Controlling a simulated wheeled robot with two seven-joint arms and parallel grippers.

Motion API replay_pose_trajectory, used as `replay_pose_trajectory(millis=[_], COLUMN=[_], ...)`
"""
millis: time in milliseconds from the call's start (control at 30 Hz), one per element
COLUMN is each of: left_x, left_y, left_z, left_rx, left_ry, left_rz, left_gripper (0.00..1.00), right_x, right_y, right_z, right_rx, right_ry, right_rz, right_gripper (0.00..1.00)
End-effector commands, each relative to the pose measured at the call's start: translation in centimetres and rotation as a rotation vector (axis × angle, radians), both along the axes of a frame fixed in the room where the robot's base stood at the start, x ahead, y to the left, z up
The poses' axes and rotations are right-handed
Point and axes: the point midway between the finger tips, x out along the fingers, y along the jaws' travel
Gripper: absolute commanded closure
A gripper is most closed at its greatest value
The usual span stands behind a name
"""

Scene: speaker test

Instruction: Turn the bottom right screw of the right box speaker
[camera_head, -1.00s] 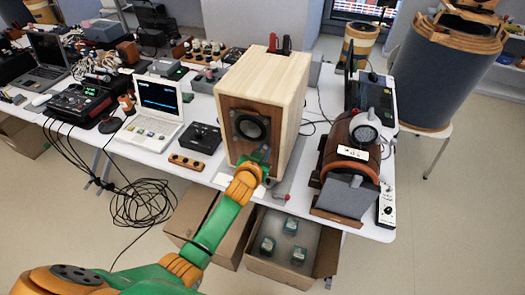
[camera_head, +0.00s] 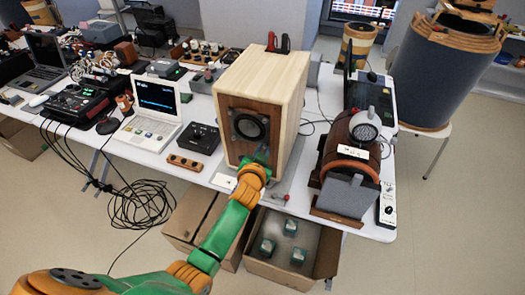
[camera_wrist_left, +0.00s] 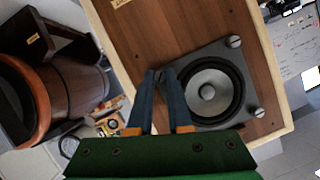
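The wooden box speaker (camera_head: 281,95) stands upright on the white table, its brown front facing me. Its round black driver (camera_head: 248,126) sits on a grey square plate. In the left wrist view the speaker front (camera_wrist_left: 160,30) appears turned, with screw heads at the plate corners, such as one screw (camera_wrist_left: 234,41) and another screw (camera_wrist_left: 258,112). My left gripper (camera_head: 262,157) is at the plate's lower right corner. In the left wrist view its fingertips (camera_wrist_left: 159,73) overlap that corner with a narrow gap between them. They hide the screw there, so their hold is unclear. My right gripper is out of view.
A brown rounded device (camera_head: 347,165) stands close to the right of the speaker. A white laptop (camera_head: 153,106) and a black box (camera_head: 198,138) are to the left. Cardboard boxes (camera_head: 295,277) lie under the table, and cables (camera_head: 140,207) hang at the left.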

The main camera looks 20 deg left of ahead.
Motion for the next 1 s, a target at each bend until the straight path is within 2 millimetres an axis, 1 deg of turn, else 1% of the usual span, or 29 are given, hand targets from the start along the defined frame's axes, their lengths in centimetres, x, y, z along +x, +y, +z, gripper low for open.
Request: replay_pose_trajectory(millis=[33, 67, 100, 367, 467, 567, 700, 800, 900, 1000], left_x=[0.0, 0.0, 0.0, 0.0, -0.3, -1.6, -4.1, -5.6, -6.4, -6.6], left_y=[0.0, 0.0, 0.0, 0.0, 0.0, -0.2, -0.5, -0.7, -0.7, -0.7], left_z=[0.1, 0.1, 0.1, 0.1, 0.2, 0.7, 1.6, 2.1, 2.5, 2.6], left_rx=[0.000, 0.000, 0.000, 0.000, 0.000, -0.001, -0.002, -0.001, -0.001, 0.000], left_ry=[-0.002, -0.002, -0.002, -0.001, -0.001, -0.001, -0.001, -0.001, 0.000, -0.001], left_rz=[0.000, 0.000, 0.000, 0.000, 0.000, 0.000, 0.000, -0.001, 0.000, 0.000], left_gripper=[0.72, 0.64, 0.53, 0.53, 0.53, 0.53, 0.53, 0.53, 0.53, 0.53], right_x=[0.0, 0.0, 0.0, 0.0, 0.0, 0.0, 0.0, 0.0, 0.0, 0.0], right_y=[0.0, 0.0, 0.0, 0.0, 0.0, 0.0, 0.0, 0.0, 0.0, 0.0], right_z=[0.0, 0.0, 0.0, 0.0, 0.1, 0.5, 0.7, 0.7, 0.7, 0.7], right_rx=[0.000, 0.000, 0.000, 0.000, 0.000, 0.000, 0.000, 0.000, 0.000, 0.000], right_ry=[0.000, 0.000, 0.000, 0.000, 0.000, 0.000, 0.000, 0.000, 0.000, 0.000], right_rz=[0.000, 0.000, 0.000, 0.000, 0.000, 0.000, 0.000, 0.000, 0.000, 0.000], right_gripper=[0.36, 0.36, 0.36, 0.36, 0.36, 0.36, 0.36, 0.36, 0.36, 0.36])
